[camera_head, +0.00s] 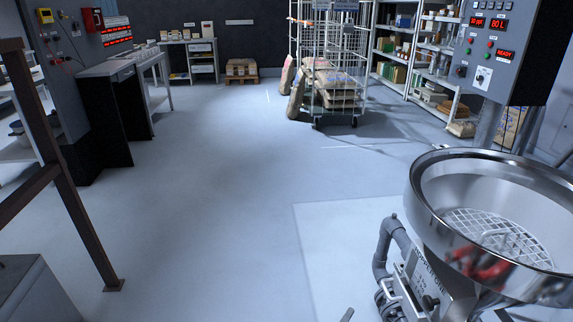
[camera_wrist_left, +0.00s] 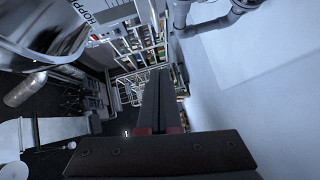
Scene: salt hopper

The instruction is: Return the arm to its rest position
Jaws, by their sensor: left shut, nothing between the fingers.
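My left gripper shows in the left wrist view (camera_wrist_left: 160,75), where its two dark fingers lie together, shut, with nothing between them. In the head view only a small grey tip at the bottom edge may belong to it; I cannot tell for sure. My right gripper is not in view.
A control panel (camera_head: 488,50) with red displays stands behind the hopper. A wire cage cart (camera_head: 340,60) with sacks is at the back, beside shelves (camera_head: 400,45). A brown metal frame (camera_head: 70,195) and a workbench (camera_head: 110,68) are at left. The middle floor is clear.

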